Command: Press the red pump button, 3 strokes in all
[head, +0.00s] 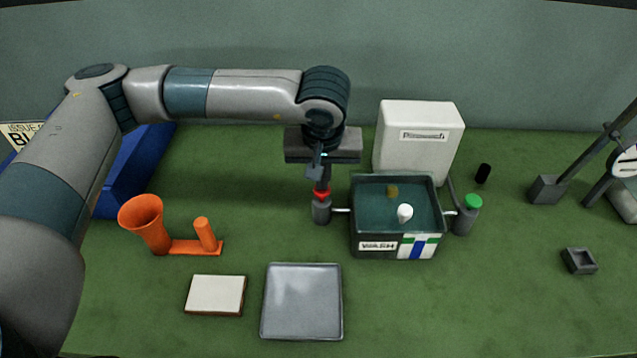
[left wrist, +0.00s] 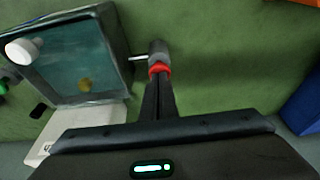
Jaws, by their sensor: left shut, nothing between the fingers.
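The red pump button (head: 321,195) tops a small grey cylinder (head: 321,213) joined by a short pipe to the left side of a dark tank (head: 396,244). My left gripper (head: 318,178) points straight down over the button, its fingers shut and empty. In the left wrist view the shut fingertips (left wrist: 158,82) overlap the red button (left wrist: 159,69), and the fingers hide part of it. They look very close to it or touching; I cannot tell which. My right gripper is not in view.
A green-topped cylinder (head: 466,212) stands at the tank's right side. A white box (head: 417,140) is behind the tank. An orange funnel piece (head: 148,222), a white block (head: 216,295) and a grey tray (head: 302,301) lie left and in front. A blue bin (head: 133,167) is far left.

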